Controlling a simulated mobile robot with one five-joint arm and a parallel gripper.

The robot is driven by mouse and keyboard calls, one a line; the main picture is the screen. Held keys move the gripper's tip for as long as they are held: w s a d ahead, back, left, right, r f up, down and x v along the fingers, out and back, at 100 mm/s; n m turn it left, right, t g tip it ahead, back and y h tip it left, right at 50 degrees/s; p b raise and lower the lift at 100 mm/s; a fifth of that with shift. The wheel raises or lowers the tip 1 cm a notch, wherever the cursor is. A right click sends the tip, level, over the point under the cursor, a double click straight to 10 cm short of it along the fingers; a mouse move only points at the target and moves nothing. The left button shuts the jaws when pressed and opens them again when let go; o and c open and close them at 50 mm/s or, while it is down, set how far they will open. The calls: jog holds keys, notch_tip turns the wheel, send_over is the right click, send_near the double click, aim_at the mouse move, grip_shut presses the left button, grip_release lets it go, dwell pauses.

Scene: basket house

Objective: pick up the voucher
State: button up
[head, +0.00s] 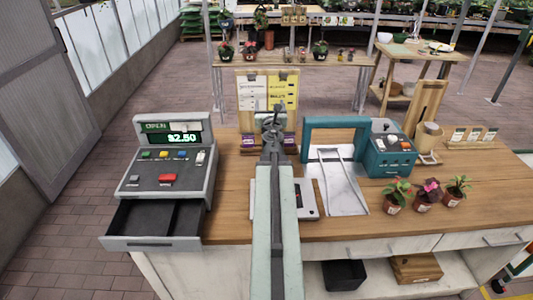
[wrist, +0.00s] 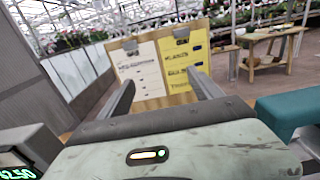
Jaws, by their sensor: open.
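A board (head: 268,118) stands upright at the back of the wooden counter, with a white sheet (head: 251,92) clipped on its left and a yellow sheet (head: 283,90) on its right. The frames do not make clear which sheet, if either, is the voucher. The white sheet (wrist: 142,68) and yellow sheet (wrist: 183,57) also show in the wrist view, beyond my fingers. My gripper (wrist: 159,78) is open, with nothing seen between its fingers. In the head view my gripper (head: 271,124) and arm hide the lower middle of the board.
A cash register (head: 168,165) with an open drawer (head: 150,243) stands at left. A teal machine (head: 392,150) with a metal plate (head: 338,185) stands right of my arm. Potted plants (head: 423,195) line the right front. Small purple-based items (head: 248,143) flank the board's foot.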

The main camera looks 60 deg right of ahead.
notch_tip(320, 180, down, 18)
jog(key=b, duration=1.5)
jog(key=shift+f+b, duration=0.25)
jog(key=shift+b, duration=0.1)
jog(key=shift+r, duration=0.15)
